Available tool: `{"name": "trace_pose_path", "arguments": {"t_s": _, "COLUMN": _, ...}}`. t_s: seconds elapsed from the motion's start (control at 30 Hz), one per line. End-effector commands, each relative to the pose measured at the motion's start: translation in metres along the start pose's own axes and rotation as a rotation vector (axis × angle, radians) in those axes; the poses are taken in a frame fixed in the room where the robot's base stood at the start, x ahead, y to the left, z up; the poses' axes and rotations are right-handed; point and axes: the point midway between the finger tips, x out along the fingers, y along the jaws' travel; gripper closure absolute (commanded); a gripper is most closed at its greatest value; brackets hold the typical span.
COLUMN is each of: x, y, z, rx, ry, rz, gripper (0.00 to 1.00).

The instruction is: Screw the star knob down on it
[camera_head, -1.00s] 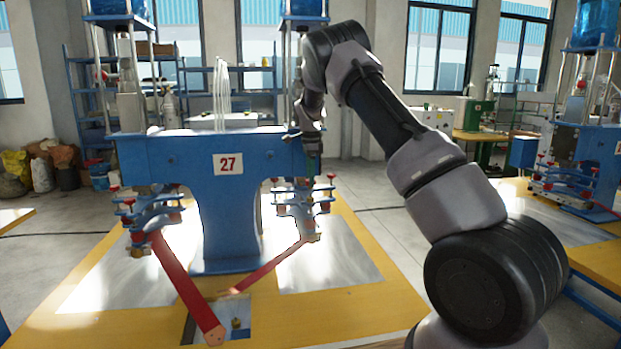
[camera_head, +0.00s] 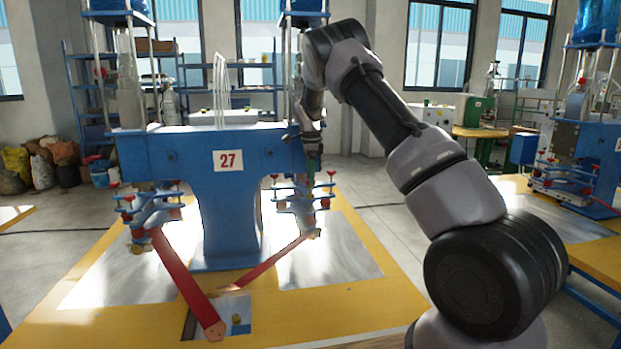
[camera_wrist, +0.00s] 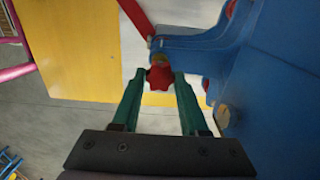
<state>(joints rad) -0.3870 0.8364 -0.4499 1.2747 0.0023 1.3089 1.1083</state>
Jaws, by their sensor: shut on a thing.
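A red star knob (camera_wrist: 159,78) sits between the fingertips of my gripper (camera_wrist: 159,84) in the wrist view, and the green fingers are shut on it. A small yellowish part shows just beyond the knob, against the blue bracket of the machine (camera_wrist: 190,52). I cannot tell how far the knob is screwed down. In the head view my gripper (camera_head: 313,162) points down at the right side of the blue machine (camera_head: 228,205) marked 27, above its right clamp unit (camera_head: 300,200). The knob cannot be made out there.
Red bars (camera_head: 185,280) reach from the clamp units toward the front of the yellow table (camera_head: 350,310). Metal plates (camera_head: 335,255) lie under both sides. Another blue machine (camera_head: 590,165) stands at the right. The front right of the table is clear.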

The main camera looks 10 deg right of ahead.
Motion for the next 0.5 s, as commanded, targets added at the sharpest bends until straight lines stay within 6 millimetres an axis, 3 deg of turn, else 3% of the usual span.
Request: {"name": "trace_pose_path", "arguments": {"t_s": 0.5, "x": 0.0084, "y": 0.0001, "z": 0.0, "rx": 0.0, "ry": 0.0, "rz": 0.0, "gripper": 1.0}}
